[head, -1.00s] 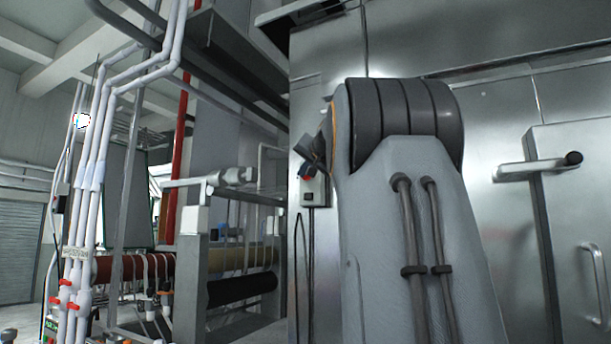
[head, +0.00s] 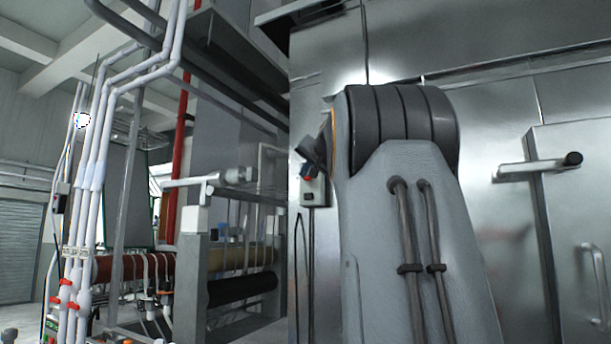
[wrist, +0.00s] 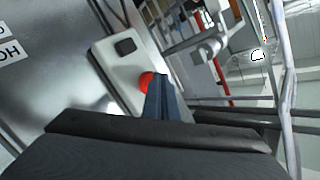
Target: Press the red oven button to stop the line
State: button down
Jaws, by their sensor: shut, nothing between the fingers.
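The red oven button (wrist: 147,82) sits on a pale control box (wrist: 118,68) with a dark square panel, seen in the wrist view. My gripper (wrist: 158,84) is shut and empty, with its blue-grey fingertips right at the button and covering its right side. I cannot tell whether they touch it or whether it is pressed in. In the head view the control box (head: 314,192) is mounted on the left end of the steel oven wall, and a bit of the red button (head: 306,179) shows under the dark end of my arm.
The steel oven wall (head: 500,110) fills the right side, with a door handle bar (head: 537,169) sticking out. Left of it stand a machine frame with rollers (head: 240,258) and white pipes (head: 97,180). A cable hangs below the control box.

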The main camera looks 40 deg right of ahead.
jog(key=shift+a, duration=0.1)
jog(key=shift+s+a+b, duration=0.4)
jog(key=shift+a, duration=0.4)
jog(key=shift+s+a+b, duration=0.25)
jog(key=shift+s+a, duration=0.05)
jog(key=shift+a, duration=0.45)
jog(key=shift+s+a+b, duration=0.25)
jog(key=shift+s+a, duration=0.1)
jog(key=shift+a, duration=0.45)
jog(key=shift+s+a+b, duration=0.25)
jog(key=shift+s+a, duration=0.05)
jog(key=shift+a, duration=0.45)
